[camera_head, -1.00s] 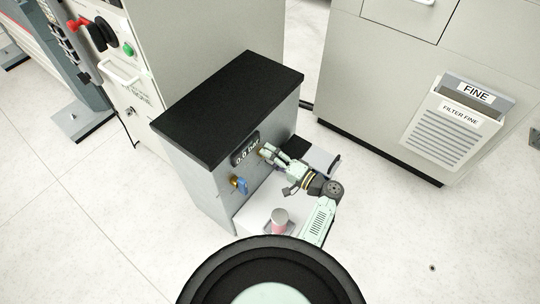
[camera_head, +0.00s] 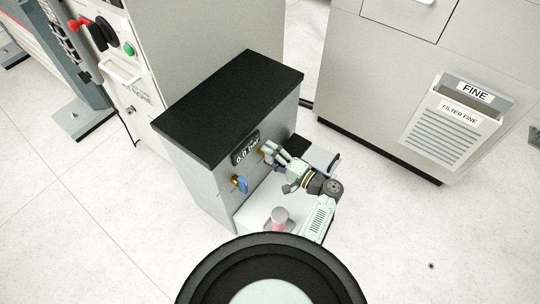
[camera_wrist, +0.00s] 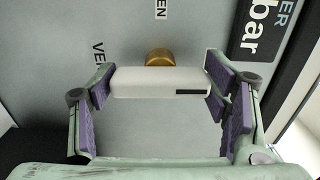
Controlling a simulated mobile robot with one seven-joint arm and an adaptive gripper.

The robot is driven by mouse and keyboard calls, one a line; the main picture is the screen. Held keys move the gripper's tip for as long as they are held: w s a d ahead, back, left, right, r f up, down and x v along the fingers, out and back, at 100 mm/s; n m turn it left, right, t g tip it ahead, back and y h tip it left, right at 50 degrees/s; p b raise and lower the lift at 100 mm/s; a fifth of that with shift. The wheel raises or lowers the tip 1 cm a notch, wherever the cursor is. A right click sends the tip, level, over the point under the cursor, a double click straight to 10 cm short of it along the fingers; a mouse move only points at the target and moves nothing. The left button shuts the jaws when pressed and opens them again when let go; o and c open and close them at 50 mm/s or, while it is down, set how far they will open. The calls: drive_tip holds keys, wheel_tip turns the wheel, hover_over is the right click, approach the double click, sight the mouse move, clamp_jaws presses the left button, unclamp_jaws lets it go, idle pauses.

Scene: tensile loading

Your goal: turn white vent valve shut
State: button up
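The white vent valve handle (camera_wrist: 150,83) is a pale bar across the middle of the wrist view, in front of a brass stem (camera_wrist: 160,58) on the grey panel. My gripper (camera_wrist: 158,82) has its purple-padded fingers at the bar's two ends. Both fingertips appear to touch it, and their tips lean inward. The white handle is hard to make out there.
A blue-handled valve (camera_head: 240,184) is left of my gripper on the same panel. The pressure display (camera_head: 245,148) reads 0.0 bar. A reddish cylinder with a grey top (camera_head: 279,217) stands on the white ledge below. Partly cut-off lettering surrounds the valve in the wrist view.

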drive_tip(key=o, duration=0.3)
drive_tip(key=v, duration=1.2)
drive_tip(key=shift+d, duration=0.1)
idle(0.4)
